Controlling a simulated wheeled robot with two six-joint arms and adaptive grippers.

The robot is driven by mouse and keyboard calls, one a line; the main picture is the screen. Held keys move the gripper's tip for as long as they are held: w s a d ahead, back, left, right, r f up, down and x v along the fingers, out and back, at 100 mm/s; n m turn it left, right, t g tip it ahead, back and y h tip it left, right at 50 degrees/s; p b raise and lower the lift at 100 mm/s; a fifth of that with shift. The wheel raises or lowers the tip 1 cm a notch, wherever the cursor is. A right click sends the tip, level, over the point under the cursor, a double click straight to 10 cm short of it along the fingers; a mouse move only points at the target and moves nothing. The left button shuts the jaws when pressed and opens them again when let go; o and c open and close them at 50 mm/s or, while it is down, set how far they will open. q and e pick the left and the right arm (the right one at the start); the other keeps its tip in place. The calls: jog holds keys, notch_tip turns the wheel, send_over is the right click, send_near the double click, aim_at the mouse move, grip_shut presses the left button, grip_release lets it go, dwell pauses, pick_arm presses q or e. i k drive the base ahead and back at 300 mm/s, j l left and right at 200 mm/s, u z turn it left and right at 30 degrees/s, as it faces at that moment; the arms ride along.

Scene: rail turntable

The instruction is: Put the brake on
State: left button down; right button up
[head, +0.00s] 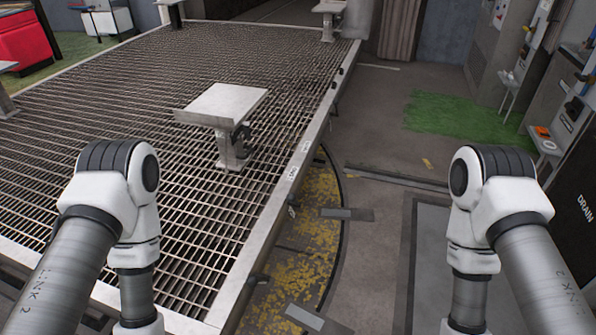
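The turntable deck (290,180) is a metal grating with a pale rim, filling the left and middle of the head view. A grey pedestal (234,150) with a flat, tilted plate (222,104) on top stands on it, with a dark part on its right side. Small dark fittings (292,207) sit along the deck's right edge. I cannot tell which part is the brake. Both my arms bend downward in the foreground, the left over the deck and the right over the floor. Both grippers are below the picture, out of view.
A yellow, worn curved strip (315,215) runs beside the deck, with short grey plates (347,214) across its edge. Open floor (380,130) lies right of the deck, with a green patch (460,116). Cabinets, one marked DRAIN (584,208), line the right side.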

aim_at(291, 197)
jog(key=i+l, duration=0.2)
jog(key=i, duration=0.25)
jog(key=i+l, duration=0.2)
jog(key=i, duration=0.3)
jog(key=i+l+u, duration=0.1)
jog(key=i, duration=0.35)
jog(key=i+l, duration=0.35)
jog(key=i, duration=0.1)
